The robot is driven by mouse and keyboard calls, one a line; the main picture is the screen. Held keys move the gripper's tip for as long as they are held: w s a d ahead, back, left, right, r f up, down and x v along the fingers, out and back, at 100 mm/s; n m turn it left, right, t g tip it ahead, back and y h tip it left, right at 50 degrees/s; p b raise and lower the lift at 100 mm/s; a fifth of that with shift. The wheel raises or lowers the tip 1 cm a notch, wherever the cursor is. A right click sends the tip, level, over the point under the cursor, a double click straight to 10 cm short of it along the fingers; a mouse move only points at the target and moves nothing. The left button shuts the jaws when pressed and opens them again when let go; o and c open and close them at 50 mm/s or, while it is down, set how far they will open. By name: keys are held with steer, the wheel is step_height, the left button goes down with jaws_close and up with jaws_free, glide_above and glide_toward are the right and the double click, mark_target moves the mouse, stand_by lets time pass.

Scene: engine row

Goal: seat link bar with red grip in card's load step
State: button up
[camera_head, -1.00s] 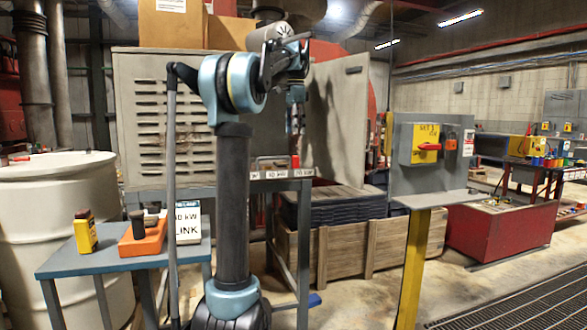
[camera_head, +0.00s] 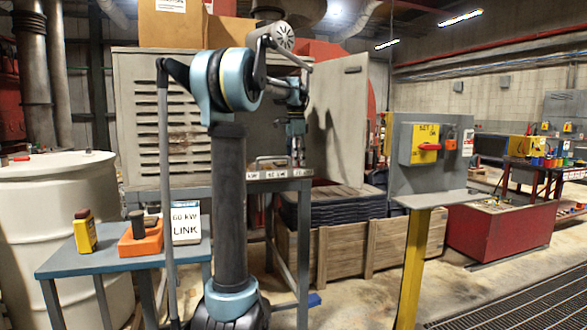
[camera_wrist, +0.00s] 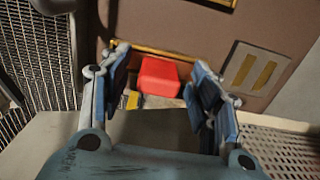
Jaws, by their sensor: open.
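The red grip (camera_wrist: 158,77) shows in the wrist view as a red block between the fingers of my open gripper (camera_wrist: 160,95), with a gap on both sides. The rest of its bar is hidden there. In the head view my gripper (camera_head: 297,158) is low over the labelled front edge of the grey load stand (camera_head: 280,174); the red grip cannot be made out. The card (camera_head: 186,222) stands on the blue side table and reads "60 kW LINK". The labels on the stand are small and partly covered.
The blue side table (camera_head: 60,262) also carries a yellow device (camera_head: 84,233) and an orange block (camera_head: 140,240). A grey louvred cabinet (camera_head: 160,100) is behind my arm, its door (camera_head: 340,120) open. A switch box (camera_head: 422,144) stands to the right. A white drum (camera_head: 50,190) is at left.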

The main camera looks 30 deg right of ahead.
steer(key=shift+f, duration=0.35)
steer(key=c, duration=1.3)
steer(key=shift+o, duration=0.2)
steer(key=shift+r, duration=0.1)
